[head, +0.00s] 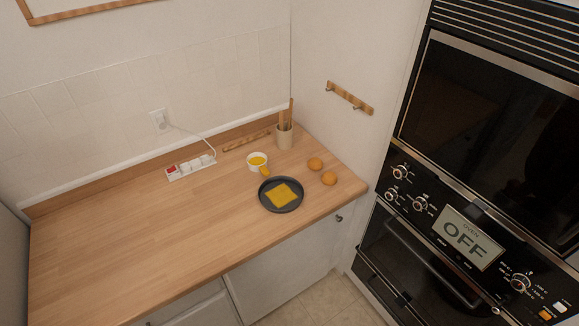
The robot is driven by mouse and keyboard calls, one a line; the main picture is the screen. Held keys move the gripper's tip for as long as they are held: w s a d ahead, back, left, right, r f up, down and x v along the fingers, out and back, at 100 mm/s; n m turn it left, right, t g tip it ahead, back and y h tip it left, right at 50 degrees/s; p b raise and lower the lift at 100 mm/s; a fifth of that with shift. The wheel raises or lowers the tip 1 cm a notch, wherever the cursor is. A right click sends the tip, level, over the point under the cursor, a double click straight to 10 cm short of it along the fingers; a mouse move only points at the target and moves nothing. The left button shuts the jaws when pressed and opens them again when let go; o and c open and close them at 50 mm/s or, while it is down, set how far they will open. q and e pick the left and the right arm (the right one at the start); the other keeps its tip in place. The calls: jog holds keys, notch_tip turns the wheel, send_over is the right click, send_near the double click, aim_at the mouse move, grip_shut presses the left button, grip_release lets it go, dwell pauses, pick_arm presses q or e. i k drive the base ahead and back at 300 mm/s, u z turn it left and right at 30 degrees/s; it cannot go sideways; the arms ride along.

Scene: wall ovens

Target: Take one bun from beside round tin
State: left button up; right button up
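A round dark tin (265,205) sits on the wooden counter near its front right part, with a flat square yellow piece (283,195) lying in it. Two round orange-brown buns lie on the counter to the right of the tin. The farther bun (315,164) is behind and left of the nearer bun (329,178). Both are apart from the tin. Neither of my grippers is in view.
A white cup with yellow contents (257,161) stands behind the tin. A utensil holder (284,137), wooden rod (247,141) and power strip (190,167) lie farther back. Wall ovens (470,200) stand at right. The counter's left half (120,235) is clear.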

aim_at(329, 179)
jog(key=u, duration=0.4)
jog(key=i, duration=1)
